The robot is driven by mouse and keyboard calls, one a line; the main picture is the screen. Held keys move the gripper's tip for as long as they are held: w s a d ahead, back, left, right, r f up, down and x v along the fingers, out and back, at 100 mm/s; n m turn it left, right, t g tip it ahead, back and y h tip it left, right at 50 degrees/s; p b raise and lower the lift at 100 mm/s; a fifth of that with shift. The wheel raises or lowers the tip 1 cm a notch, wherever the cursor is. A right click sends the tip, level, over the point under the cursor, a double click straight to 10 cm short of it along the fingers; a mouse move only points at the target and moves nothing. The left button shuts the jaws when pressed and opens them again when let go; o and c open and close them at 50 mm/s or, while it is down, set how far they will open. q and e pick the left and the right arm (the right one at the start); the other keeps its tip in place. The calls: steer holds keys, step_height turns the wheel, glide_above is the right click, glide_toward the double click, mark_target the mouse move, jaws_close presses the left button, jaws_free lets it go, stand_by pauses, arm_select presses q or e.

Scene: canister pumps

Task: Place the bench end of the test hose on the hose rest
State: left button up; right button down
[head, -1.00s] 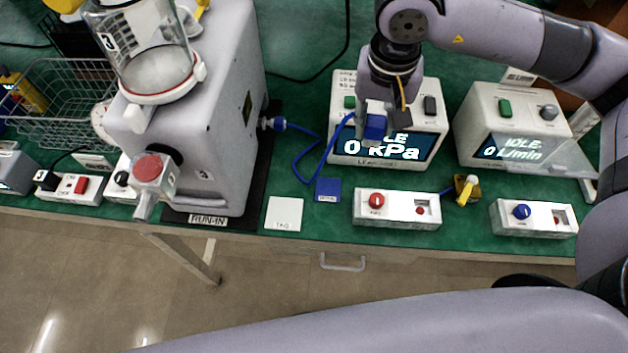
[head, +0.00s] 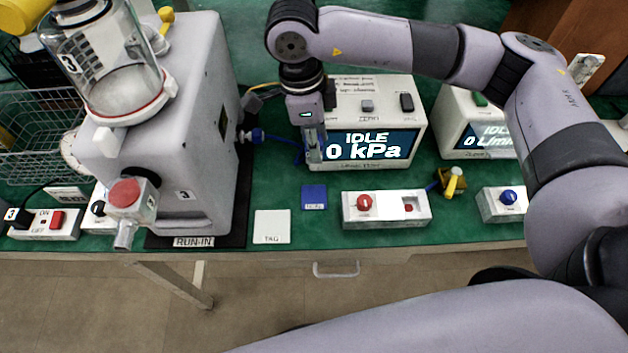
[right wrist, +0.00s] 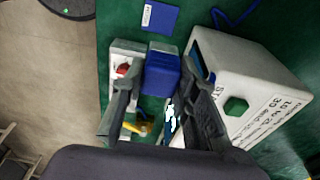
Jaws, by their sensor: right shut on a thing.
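My right gripper (head: 312,150) is over the left edge of the kPa meter, fingers pointing down. In the right wrist view its fingers (right wrist: 160,80) are shut on a blue block, the hose's bench end (right wrist: 162,72). In the head view the fingers mostly hide that end. A flat blue pad (head: 314,196) with a small unreadable label, likely the hose rest, lies empty in front of the meter. It also shows in the right wrist view (right wrist: 160,16). My left gripper is out of view.
The kPa meter (head: 405,115) stands just right of the gripper. A white TAG plate (head: 272,227) lies left of the blue pad, and a switch box with a red knob (head: 388,210) lies right of it. The grey pump (head: 200,110) is at left.

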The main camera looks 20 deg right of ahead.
step_height(320, 180, down, 14)
steer(key=shift+f+p, duration=0.1)
steer(key=shift+p, duration=0.95)
steer(key=shift+f, duration=0.1)
steer(key=c, duration=1.7)
jaws_free()
steer(key=shift+f, duration=0.1)
steer(key=o, duration=0.5)
steer(key=shift+c, duration=0.2)
